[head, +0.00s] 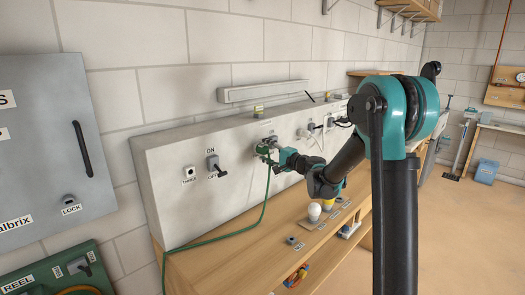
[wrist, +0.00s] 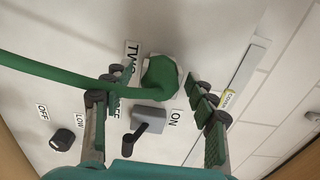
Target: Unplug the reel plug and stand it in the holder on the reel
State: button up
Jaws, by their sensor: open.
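The green reel plug (wrist: 160,80) sits at a socket on the pale panel (head: 175,200), near a label reading TWO. Its green cable (wrist: 45,78) runs off left in the wrist view; in the head view the cable (head: 264,205) hangs from the panel and curves down left. My gripper (wrist: 158,86) is open, with a finger on either side of the plug; I cannot tell whether they touch it. In the head view my gripper (head: 270,149) is against the panel face and largely hides the plug. The green reel (head: 98,282) shows only partly at lower left. I cannot make out its holder clearly.
A black lever switch (wrist: 148,122) and a dark knob (wrist: 62,140) are close by on the panel. Another lever switch (head: 213,163) is left of my gripper. A wooden bench (head: 235,265) with bulbs (head: 314,212) lies below.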

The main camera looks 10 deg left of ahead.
jog(key=v, duration=0.9)
dwell(0.5)
jog(key=s+d+f+n+g+h, duration=0.2)
jog(key=s+d+f+h, duration=0.2)
jog(key=s+d+f, duration=0.3)
jog(key=s+d+f+n+g+h, duration=0.2)
jog(key=s+d+f+h, duration=0.3)
jog(key=s, duration=1.1)
jog(key=s+d+f+n+g+h, duration=0.2)
jog(key=s+d+f+h, duration=0.3)
jog(key=s+d+f, duration=0.6)
jog(key=shift+s+d+n+g, duration=0.2)
jog(key=shift+d+n+g, duration=0.2)
jog(key=shift+d+n, duration=0.3)
jog(key=shift+a, duration=0.15)
jog(key=shift+c, duration=0.5)
